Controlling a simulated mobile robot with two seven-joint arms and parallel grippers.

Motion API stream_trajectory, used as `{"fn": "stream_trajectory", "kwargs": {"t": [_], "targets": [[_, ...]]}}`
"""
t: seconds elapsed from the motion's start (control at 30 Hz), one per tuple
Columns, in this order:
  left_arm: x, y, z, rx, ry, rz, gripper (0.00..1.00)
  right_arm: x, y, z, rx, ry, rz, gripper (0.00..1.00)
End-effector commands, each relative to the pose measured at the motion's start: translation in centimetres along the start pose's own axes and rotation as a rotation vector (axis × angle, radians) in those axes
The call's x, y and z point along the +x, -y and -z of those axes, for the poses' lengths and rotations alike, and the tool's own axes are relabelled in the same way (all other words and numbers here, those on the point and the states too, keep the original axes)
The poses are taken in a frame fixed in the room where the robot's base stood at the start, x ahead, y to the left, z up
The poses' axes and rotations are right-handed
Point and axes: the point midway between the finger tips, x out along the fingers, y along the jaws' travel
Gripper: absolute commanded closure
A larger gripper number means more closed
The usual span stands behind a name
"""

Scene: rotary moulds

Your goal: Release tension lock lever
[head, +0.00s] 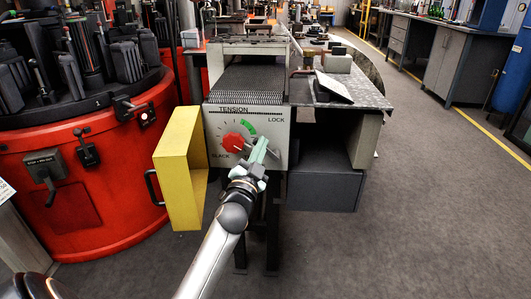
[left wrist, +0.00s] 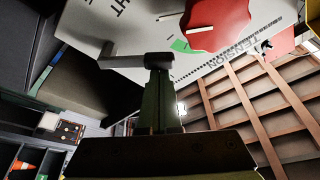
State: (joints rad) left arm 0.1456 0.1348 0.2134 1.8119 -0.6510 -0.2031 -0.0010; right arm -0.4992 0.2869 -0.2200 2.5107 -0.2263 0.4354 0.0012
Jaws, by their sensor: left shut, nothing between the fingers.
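The tension panel (head: 215,118) is a pale plate marked TENSION, LOCK and SLACK, on the front of the ribbed machine. A red dial (head: 234,141) with a white pointer and a green arc sits on its left half. My left gripper (head: 262,146) is in front of the panel's right half, right of the dial, and is shut and empty. In the left wrist view, a dark grey lever (left wrist: 125,61) juts from the panel, and its end is at the tips of my left gripper (left wrist: 160,78). I cannot tell whether they touch. The gripper mostly hides the lever in the head view.
An open yellow cover (head: 172,185) sticks out left of the panel. A red rotary machine (head: 95,195) stands further left. A dark box (head: 325,183) and a side table (head: 365,95) are on the right. The floor to the right is clear.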

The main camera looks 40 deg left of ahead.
Motion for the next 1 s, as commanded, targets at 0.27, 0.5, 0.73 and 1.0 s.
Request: {"fn": "stream_trajectory", "kwargs": {"t": [0.27,0.5,0.73,1.0], "targets": [[-0.6,0.0,-1.7,-0.229,0.003,0.079,1.00,-1.6,0.9,-1.6,0.035,0.006,0.001,0.73],[-0.8,0.1,-2.4,-0.321,0.002,0.112,1.00,-1.8,1.1,-1.9,0.046,0.008,-0.001,0.73],[-1.0,0.0,-2.8,-0.320,0.002,0.111,1.00,-1.9,1.2,-2.0,0.051,0.010,0.000,0.73],[-1.0,0.0,-2.9,-0.318,0.002,0.111,1.00,-1.9,1.3,-2.0,0.051,0.011,0.005,0.73]]}}
